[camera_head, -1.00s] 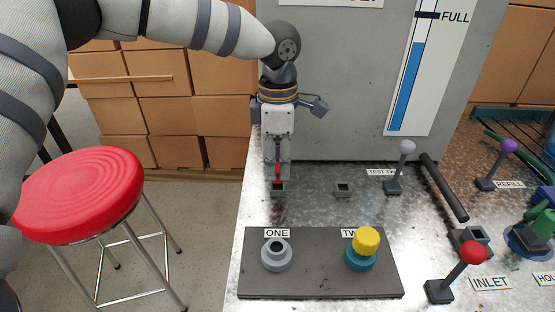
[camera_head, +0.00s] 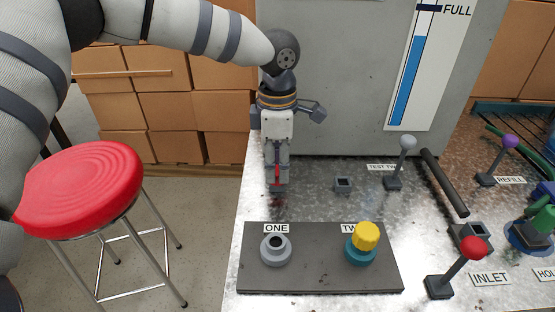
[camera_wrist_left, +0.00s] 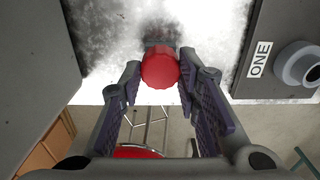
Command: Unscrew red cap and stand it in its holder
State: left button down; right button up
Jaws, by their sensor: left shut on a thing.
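My left gripper (camera_head: 278,184) points down at the back left of the metal table, its fingers shut on the red cap. In the left wrist view the red cap (camera_wrist_left: 160,68) sits between the fingertips. A small dark square holder (camera_wrist_left: 160,44) shows partly behind the cap; the cap and fingers hide the rest of it. I cannot tell whether the cap is seated in it. The grey fitting marked ONE (camera_head: 275,250) is uncapped, its opening showing. My right gripper is not in view.
A yellow cap (camera_head: 366,235) sits on the teal fitting marked TWO. An empty square holder (camera_head: 343,185) stands right of my gripper. Levers with grey (camera_head: 408,142) and red (camera_head: 473,248) knobs stand further right. A grey cabinet (camera_head: 340,80) rises behind.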

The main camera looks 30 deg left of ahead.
aim_at(277, 170)
pick_arm(q)
jog(key=c, duration=1.1)
grip_release()
jog(key=shift+f, duration=0.1)
notch_tip(277, 170, up, 12)
